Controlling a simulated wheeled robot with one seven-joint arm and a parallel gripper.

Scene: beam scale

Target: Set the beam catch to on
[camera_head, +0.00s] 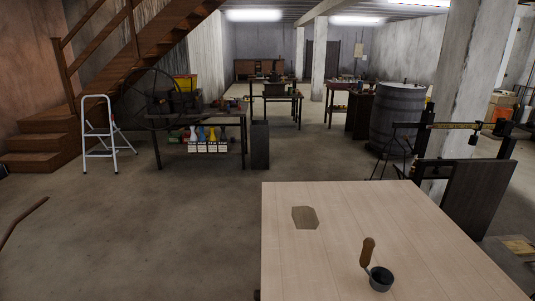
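What looks like the beam scale is at the right behind the near table, with a dark upright frame and a long horizontal beam (450,125). Small dark parts hang on or sit along the beam. The beam catch is too small to make out, and I cannot tell how it is set. My gripper is not in view.
A pale wooden table (350,260) fills the near right, bearing a wooden-handled scoop (380,278) and a flat brown piece (305,217). A dark panel (482,195) stands below the beam. A barrel (397,117) and pillar stand behind. Open floor (180,230) lies left.

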